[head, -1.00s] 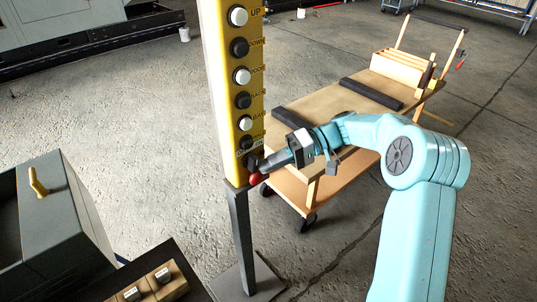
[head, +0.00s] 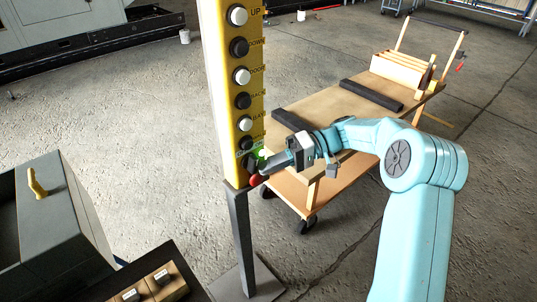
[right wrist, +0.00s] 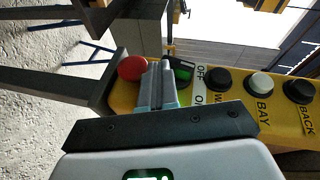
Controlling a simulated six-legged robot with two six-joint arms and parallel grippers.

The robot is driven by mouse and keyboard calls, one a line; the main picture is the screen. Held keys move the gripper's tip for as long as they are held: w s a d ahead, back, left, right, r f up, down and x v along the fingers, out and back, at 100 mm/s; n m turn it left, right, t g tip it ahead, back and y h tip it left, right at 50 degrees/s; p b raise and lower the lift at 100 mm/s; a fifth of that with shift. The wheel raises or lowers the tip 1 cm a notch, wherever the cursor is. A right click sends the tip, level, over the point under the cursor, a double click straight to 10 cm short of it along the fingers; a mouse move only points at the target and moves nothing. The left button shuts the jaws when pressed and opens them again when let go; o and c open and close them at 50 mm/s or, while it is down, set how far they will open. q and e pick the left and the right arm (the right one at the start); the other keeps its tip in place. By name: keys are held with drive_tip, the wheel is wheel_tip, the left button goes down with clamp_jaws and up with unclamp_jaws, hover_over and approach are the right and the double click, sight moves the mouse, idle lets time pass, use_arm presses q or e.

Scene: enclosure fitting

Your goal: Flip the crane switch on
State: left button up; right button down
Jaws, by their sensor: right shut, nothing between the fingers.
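The yellow crane control box (head: 223,95) stands upright on a grey post in the head view. The crane switch (right wrist: 180,70) is a dark rocker beside the OFF/ON label in the right wrist view, and a green light shows on it. In the head view a green glow (head: 261,154) shows low on the box. My right gripper (head: 264,168) is shut and empty, its tips at the box's lower end. In the wrist view the fingertips (right wrist: 160,68) lie between the red button (right wrist: 132,68) and the switch; I cannot tell whether they touch it. My left gripper is not in view.
Several black and white buttons run up the box above the switch. A wooden cart (head: 335,112) stands behind my right arm. A grey cabinet (head: 60,215) with a yellow handle is at the left. Bare concrete floor lies between.

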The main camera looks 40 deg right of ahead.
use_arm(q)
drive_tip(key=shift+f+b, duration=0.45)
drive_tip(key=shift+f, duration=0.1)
use_arm(e)
drive_tip(key=shift+a+f+y, duration=0.1)
drive_tip(key=shift+f+y, duration=0.05)
drive_tip(key=shift+y, duration=0.45)
idle(1.7)
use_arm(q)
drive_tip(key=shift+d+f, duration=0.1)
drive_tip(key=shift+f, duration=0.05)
use_arm(e)
drive_tip(key=shift+f, duration=0.1)
